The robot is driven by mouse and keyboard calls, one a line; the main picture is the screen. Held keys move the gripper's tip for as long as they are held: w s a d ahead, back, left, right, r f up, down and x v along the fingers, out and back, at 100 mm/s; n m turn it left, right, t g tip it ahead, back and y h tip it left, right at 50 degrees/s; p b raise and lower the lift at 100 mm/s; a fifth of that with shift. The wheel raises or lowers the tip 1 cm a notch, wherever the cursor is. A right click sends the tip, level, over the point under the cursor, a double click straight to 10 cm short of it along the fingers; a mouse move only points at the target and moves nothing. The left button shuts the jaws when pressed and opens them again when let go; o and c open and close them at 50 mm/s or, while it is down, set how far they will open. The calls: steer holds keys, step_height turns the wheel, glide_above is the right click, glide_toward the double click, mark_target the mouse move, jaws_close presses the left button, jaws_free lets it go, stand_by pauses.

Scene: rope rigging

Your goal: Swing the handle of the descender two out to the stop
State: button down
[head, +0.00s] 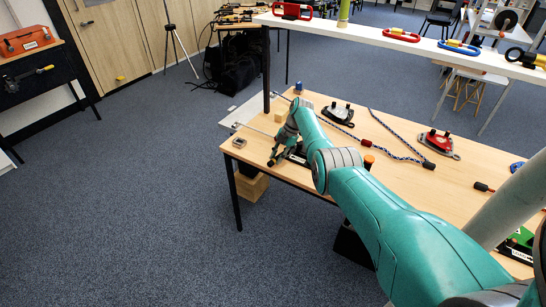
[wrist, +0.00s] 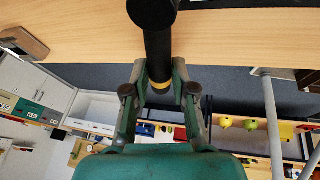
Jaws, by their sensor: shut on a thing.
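My gripper (head: 276,158) is at the near edge of the wooden table, at its left end. In the wrist view my gripper (wrist: 159,92) is shut on a black handle (wrist: 157,50) with a yellow band near its end; a finger lies on each side. The handle runs up to a round black end at the picture's top. In the head view a dark device (head: 299,155) lies at the table edge beside my gripper, partly behind my arm. I cannot read its number, and its stop is not visible.
On the table (head: 400,187) are a black device (head: 338,113), a red device (head: 438,142), a blue-and-white rope (head: 395,130) and a green device (head: 519,242) at the right. A white rail (head: 390,43) spans above it. The floor left of the table is clear.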

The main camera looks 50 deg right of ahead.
steer(key=shift+s+n, duration=0.25)
steer(key=shift+n, duration=0.15)
steer(key=c, duration=0.9)
jaws_free()
steer(key=shift+c, duration=0.2)
steer(key=shift+d, duration=0.1)
steer(key=v, duration=1.2)
steer(key=shift+w+f, duration=0.1)
